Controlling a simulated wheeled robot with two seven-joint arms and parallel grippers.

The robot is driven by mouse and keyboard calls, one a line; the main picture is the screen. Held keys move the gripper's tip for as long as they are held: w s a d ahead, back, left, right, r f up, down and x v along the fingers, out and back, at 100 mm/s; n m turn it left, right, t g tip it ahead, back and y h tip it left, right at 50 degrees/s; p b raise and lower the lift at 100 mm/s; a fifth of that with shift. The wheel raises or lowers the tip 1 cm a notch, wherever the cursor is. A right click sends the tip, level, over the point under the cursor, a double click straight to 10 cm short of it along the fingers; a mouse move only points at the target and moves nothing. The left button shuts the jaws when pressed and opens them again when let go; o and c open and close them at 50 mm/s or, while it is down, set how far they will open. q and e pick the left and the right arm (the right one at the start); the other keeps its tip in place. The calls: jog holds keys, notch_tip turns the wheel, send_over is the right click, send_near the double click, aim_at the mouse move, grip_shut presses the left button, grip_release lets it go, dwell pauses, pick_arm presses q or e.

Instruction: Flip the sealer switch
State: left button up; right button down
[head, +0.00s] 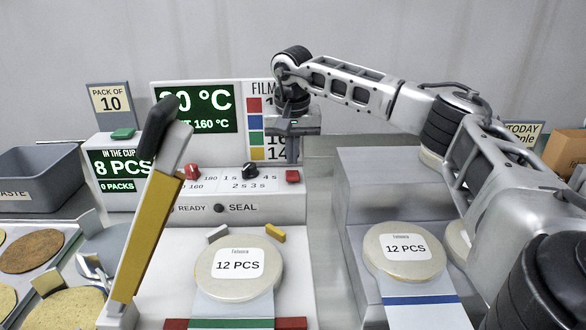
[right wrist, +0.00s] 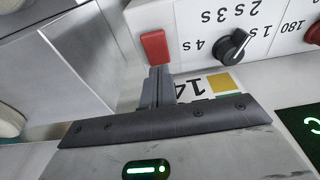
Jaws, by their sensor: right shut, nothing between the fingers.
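The sealer (head: 250,215) has a white front panel. A small red switch (head: 292,176) sits at the panel's right end, and it shows large in the right wrist view (right wrist: 155,47). My right gripper (head: 292,158) points down just above the red switch. Its fingers (right wrist: 158,74) are shut and empty, with the tips very close to the switch; I cannot tell whether they touch it. My left gripper is not in view.
A black knob (head: 250,170) and a red knob (head: 192,171) sit left of the switch. A raised lever (head: 150,225) with a black handle stands at left. A grey bin (head: 38,180) is far left.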

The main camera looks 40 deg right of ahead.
aim_at(292, 171)
jog(key=shift+r, duration=2.55)
